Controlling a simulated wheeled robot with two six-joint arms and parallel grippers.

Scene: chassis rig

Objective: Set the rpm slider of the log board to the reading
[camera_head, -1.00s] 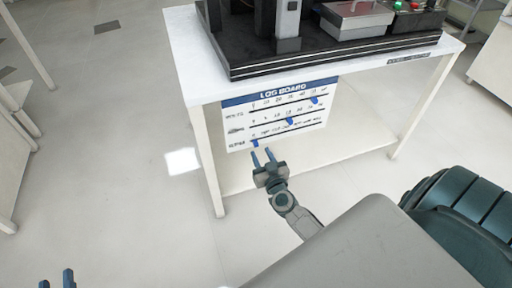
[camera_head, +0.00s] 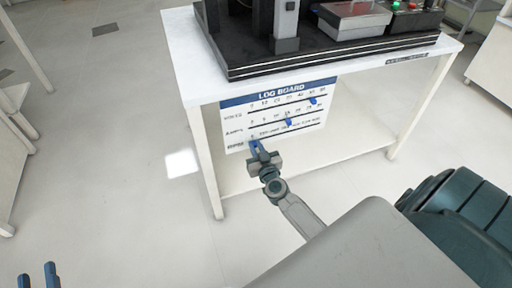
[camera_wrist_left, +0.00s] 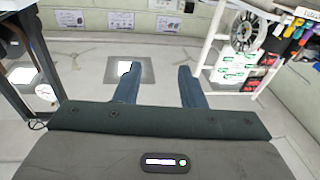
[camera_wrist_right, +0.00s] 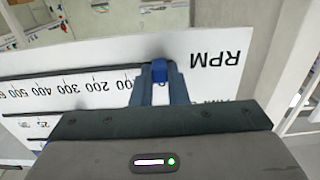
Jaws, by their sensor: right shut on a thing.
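The log board (camera_head: 236,118) hangs on the front of the white table, with three slider rows. The blue rpm slider (camera_wrist_right: 159,70) is at the zero end of the bottom row, beside the RPM label, in the right wrist view. My right gripper (camera_head: 256,147) is at that slider, and its fingers (camera_wrist_right: 158,88) are shut on it. The other two blue sliders, volts (camera_head: 313,101) and amps (camera_head: 289,122), sit further right on their rows. My left gripper (camera_head: 38,275) is open and empty at the bottom left, away from the board; its fingers show apart in the left wrist view (camera_wrist_left: 155,85).
The white table (camera_head: 188,75) carries a black rig (camera_head: 300,62) with a grey box and coloured buttons; its meter reading is not visible. Table legs stand either side of the board. A shelf (camera_wrist_left: 235,45) shows in the left wrist view. Open floor lies left.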

